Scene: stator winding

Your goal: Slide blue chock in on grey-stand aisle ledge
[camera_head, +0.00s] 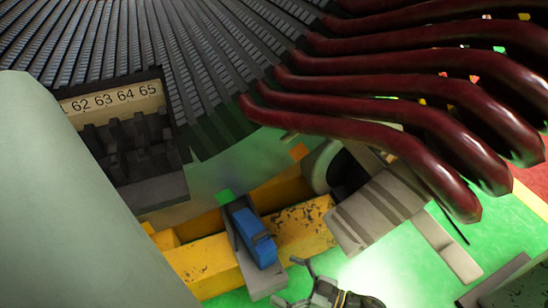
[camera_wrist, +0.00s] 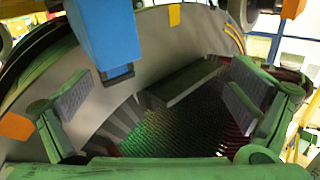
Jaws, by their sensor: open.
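The blue chock (camera_head: 253,238) lies in a narrow grey holder (camera_head: 262,283) at the yellow beam, in the lower middle of the head view. A blue block, seemingly the same chock, hangs into the top left of the wrist view (camera_wrist: 103,35). My gripper (camera_head: 335,296) shows only partly at the bottom edge of the head view, right of the chock and apart from it. In the wrist view my gripper (camera_wrist: 160,97) is open, with its pads wide apart and nothing held. I cannot tell which surface is the aisle ledge.
A dark slotted rack (camera_head: 137,150) with a plate numbered 62 to 65 stands at left. Dark red coil bars (camera_head: 370,135) overhang the right side. The scuffed yellow beam (camera_head: 205,264) runs below. A grey ribbed block (camera_head: 376,208) sits right of the chock. Green floor shows beneath.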

